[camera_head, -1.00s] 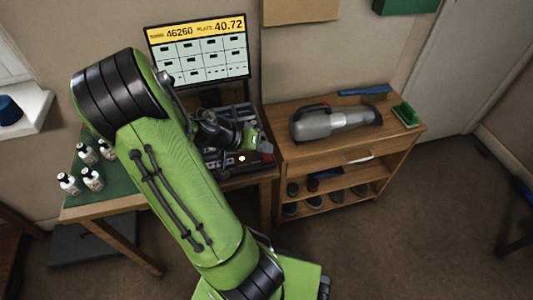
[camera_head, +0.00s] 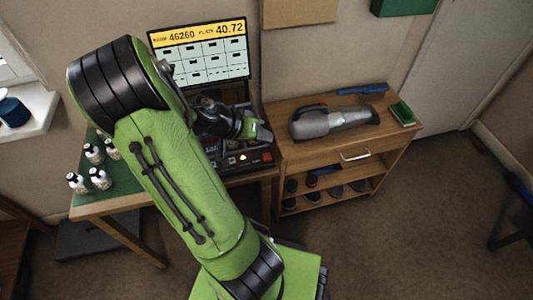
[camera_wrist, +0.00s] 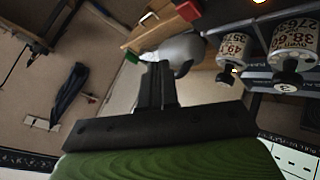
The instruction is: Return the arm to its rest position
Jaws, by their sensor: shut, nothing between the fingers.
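My gripper (camera_wrist: 157,88) shows in the wrist view with its two dark fingers together and nothing between them. In the head view my green and black arm reaches across the left side, and the gripper end is partly hidden beside the tuner panel. A red block-like part (camera_wrist: 187,11) is above the fingers.
A screen (camera_head: 200,52) reading 46260 and 40.72 stands behind the panel. Several small white bottles (camera_head: 99,178) are on the desk's left. The floor at right is mostly open.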

